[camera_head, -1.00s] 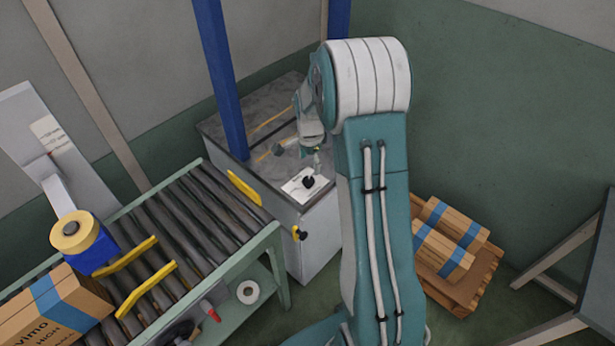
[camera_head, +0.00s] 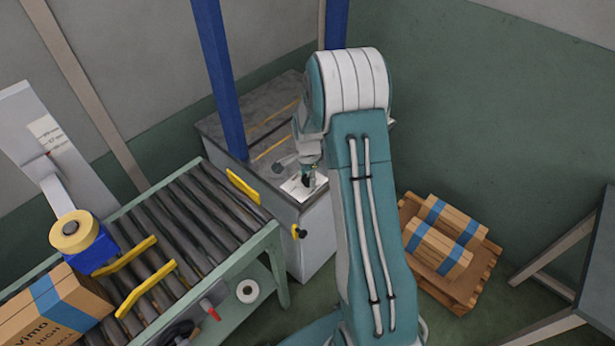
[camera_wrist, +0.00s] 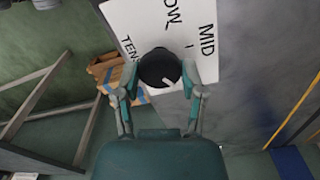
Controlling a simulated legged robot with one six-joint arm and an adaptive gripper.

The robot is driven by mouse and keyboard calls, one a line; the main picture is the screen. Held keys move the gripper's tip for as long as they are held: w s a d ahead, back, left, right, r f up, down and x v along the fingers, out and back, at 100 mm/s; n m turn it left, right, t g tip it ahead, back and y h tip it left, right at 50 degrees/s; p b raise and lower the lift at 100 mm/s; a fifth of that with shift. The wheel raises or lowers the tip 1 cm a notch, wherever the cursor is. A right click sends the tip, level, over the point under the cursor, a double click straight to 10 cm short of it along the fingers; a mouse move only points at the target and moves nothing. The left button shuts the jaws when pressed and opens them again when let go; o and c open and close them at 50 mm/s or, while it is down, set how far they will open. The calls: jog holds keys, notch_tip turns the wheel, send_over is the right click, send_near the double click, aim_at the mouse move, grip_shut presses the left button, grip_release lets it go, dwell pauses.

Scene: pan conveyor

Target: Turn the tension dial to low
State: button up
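The tension dial is a round black knob (camera_wrist: 157,68) with a short white mark, on a white label plate (camera_wrist: 118,18). In the wrist view the plate shows "MID", a cut-off "OW" and part of "TEN". The white mark points to the lower right there, away from the "OW" lettering. My gripper (camera_wrist: 158,74) has one finger on each side of the knob, spread about its width; firm contact cannot be made out. In the head view my gripper (camera_head: 309,176) is down at the plate (camera_head: 291,188) on the cabinet top, mostly hiding the knob.
The grey cabinet (camera_head: 318,240) stands beside a roller conveyor (camera_head: 190,222) with yellow guides. A blue post (camera_head: 222,80) rises close by the arm. A tape dispenser (camera_head: 75,235) and cartons are at left. A pallet of boxes (camera_head: 440,240) is on the floor at right.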

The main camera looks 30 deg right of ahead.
jog(key=shift+f+n, duration=0.1)
jog(key=shift+n, duration=0.2)
jog(key=n, duration=0.5)
jog(key=shift+n, duration=0.3)
jog(key=n, duration=1.1)
jog(key=shift+a+n, duration=0.1)
jog(key=shift+n, duration=0.3)
jog(key=n, duration=0.6)
jog(key=o, duration=1.2)
jog(key=shift+c, duration=0.2)
